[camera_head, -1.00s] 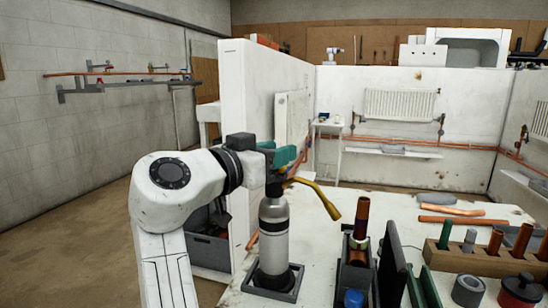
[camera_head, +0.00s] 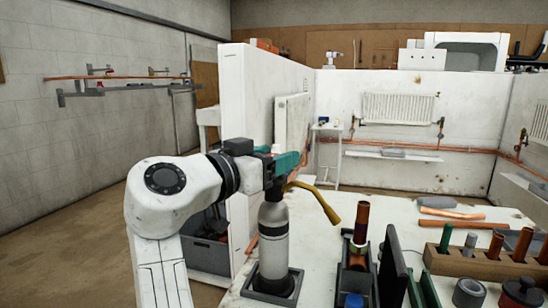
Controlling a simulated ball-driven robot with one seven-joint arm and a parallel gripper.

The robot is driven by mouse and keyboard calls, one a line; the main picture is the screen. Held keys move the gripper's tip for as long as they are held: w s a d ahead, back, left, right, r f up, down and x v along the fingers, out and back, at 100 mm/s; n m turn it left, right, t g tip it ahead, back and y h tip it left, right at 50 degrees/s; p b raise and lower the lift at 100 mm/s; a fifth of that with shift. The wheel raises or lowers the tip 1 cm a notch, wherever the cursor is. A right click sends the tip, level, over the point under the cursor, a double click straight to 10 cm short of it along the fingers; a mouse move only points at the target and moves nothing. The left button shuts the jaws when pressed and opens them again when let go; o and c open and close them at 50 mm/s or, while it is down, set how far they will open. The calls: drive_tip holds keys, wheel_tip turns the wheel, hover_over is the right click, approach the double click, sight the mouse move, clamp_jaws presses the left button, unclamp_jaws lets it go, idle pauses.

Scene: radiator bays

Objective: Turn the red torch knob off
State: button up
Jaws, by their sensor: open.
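A torch with a silver-grey cylinder (camera_head: 273,240) and a bent brass nozzle (camera_head: 320,198) stands upright in a dark square holder (camera_head: 272,288) on the white bench. My gripper (camera_head: 286,170), with teal fingers, is at the torch head, above the cylinder. Its jaws are open. The red torch knob cannot be made out; the gripper and the torch head are in the way. I cannot tell whether the fingers touch the torch.
Right of the torch stand a copper pipe in a dark holder (camera_head: 359,245), a dark upright panel (camera_head: 392,268) and a wooden block (camera_head: 480,263) with several pipes. A white partition (camera_head: 252,100) rises behind my arm. Bare bench lies behind the torch.

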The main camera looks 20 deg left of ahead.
drive_tip(key=v, duration=1)
drive_tip(key=shift+p, duration=0.35)
drive_tip(key=shift+s+a, duration=0.1)
drive_tip(key=shift+s, duration=0.05)
